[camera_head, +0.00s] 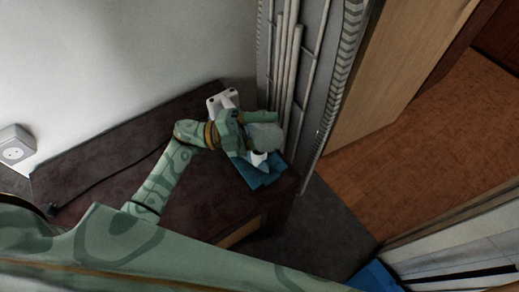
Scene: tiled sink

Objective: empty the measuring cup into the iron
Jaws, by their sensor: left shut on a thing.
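My left gripper (246,134) is at the right end of the dark cabinet top (120,160), its arm reaching in from the left. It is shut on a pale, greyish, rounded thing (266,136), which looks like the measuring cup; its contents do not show. Just below it is a small white part (258,158) over a flat teal-blue thing (264,178). This may be the iron, but the gripper and the cup partly hide it and I cannot be sure. My right gripper is out of view.
A white object (221,100) stands behind the gripper, near the wall. A grey panel with vertical pipes (288,65) rises close to the right. A dark cord (110,178) crosses the cabinet top. A white socket (15,148) is at the far left.

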